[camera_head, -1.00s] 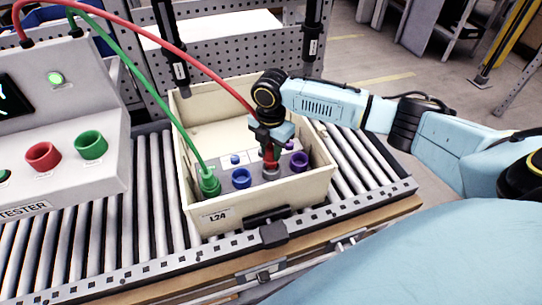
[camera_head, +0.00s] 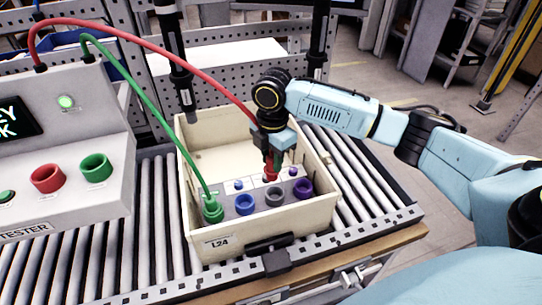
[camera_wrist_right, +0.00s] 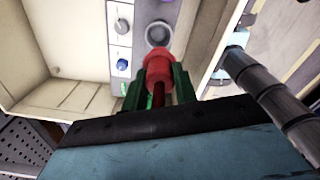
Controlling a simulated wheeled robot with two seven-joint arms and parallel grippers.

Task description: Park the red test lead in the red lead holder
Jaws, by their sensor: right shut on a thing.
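The red test lead's plug (camera_head: 269,172) is in my right gripper (camera_head: 274,158), which is shut on it above the test unit in the bin. In the right wrist view the red plug (camera_wrist_right: 158,68) sits between the green fingers, apart from the grey socket (camera_wrist_right: 158,33). The red cable arcs from the top of the tester (camera_head: 60,150) to the gripper. The red lead holder (camera_head: 47,178) is an empty red cup on the tester's sloped front, far left of the gripper. My left gripper is not in view.
The cream bin (camera_head: 262,228) on the roller conveyor (camera_head: 150,240) has raised walls around the gripper. A green lead plug (camera_head: 212,209) stands in the unit, its cable crossing the bin's left side. An empty green holder (camera_head: 95,167) is beside the red one. Dark tools hang above (camera_head: 180,85).

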